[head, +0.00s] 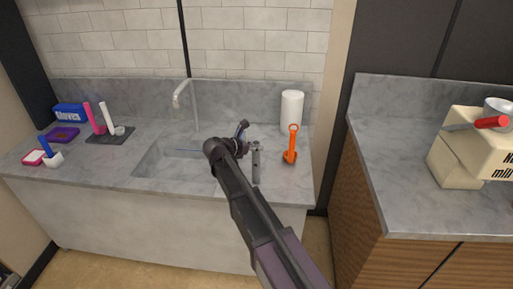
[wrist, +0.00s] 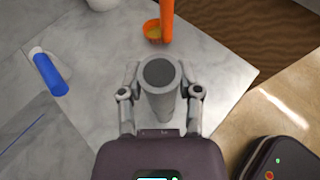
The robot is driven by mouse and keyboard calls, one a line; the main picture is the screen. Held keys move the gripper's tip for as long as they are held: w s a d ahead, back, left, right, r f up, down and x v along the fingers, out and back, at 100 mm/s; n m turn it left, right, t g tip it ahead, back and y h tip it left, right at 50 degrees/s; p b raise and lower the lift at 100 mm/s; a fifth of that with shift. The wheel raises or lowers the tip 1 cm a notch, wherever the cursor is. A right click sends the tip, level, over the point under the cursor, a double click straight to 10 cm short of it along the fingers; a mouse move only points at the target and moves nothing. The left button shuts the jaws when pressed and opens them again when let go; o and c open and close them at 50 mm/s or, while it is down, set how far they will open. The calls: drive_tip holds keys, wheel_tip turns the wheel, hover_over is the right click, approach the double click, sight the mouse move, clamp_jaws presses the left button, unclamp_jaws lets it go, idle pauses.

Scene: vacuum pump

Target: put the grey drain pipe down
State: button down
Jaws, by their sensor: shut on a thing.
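My gripper (wrist: 160,95) is shut on the grey drain pipe (wrist: 159,102), a short grey cylinder with a dark round end facing the wrist camera. One finger is on each side of it. In the head view the pipe (head: 256,165) stands roughly upright at the end of my arm, over the counter right of the sink. Its lower end is hard to make out, so I cannot tell whether it touches the counter.
An orange tool (head: 291,146) stands just right of the pipe, with a white roll (head: 291,109) behind it. A blue-handled item (wrist: 49,74) lies to the left in the wrist view. The sink (head: 175,158) is left. Bare counter (wrist: 220,75) surrounds the pipe, with its edge close by.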

drive_tip(key=shift+f, duration=0.2)
drive_tip(key=shift+c, duration=1.5)
unclamp_jaws()
drive_tip(key=shift+r, duration=0.2)
drive_tip(key=shift+s+a+r, duration=0.1)
drive_tip(key=shift+s+a+r+p, duration=0.2)
drive_tip(key=shift+s+p, duration=0.05)
drive_tip(key=shift+p, duration=0.05)
drive_tip(key=p+v, duration=0.4)
drive_tip(key=v, duration=0.7)
drive_tip(key=shift+d+f, duration=0.1)
drive_tip(key=shift+f, duration=0.05)
